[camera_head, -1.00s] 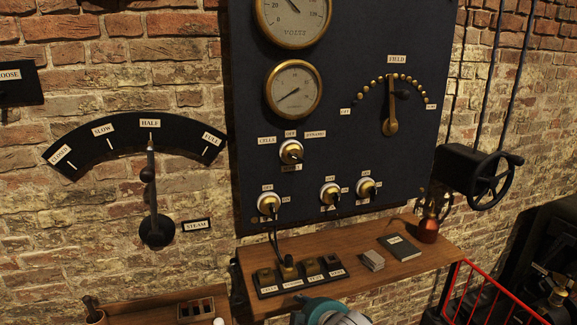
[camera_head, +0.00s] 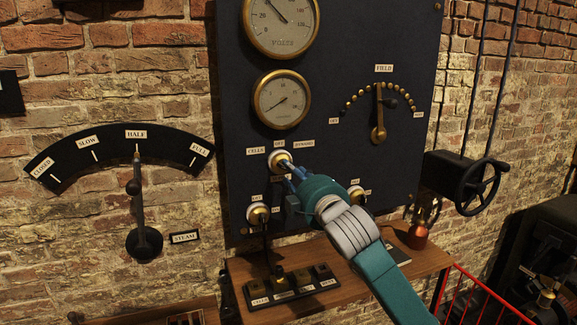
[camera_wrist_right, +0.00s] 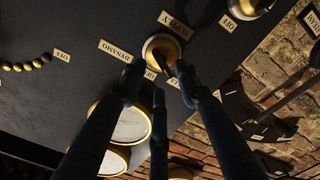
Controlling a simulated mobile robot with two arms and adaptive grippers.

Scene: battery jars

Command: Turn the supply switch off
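The supply switch (camera_head: 279,158) is a round white and brass knob with a dark handle on the dark panel (camera_head: 340,120). CELLS, OFF and DYNAMO labels sit around its top. My right gripper (camera_head: 289,169) reaches up from the lower right, with its fingertips at the switch. In the right wrist view, the switch (camera_wrist_right: 161,49) and its SUPPLY label show just beyond the fingers (camera_wrist_right: 158,70). The fingers are spread apart, and I cannot tell whether they touch the handle. The handle's exact setting is partly hidden. My left gripper is not in view.
Another switch (camera_head: 258,213) sits below left, and one (camera_head: 356,192) lies partly behind my right arm. A wooden shelf (camera_head: 240,268) carries a labelled block (camera_head: 290,287) and a copper vessel (camera_head: 418,236). A handwheel (camera_head: 482,185) is at right, a steam lever (camera_head: 139,205) at left.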

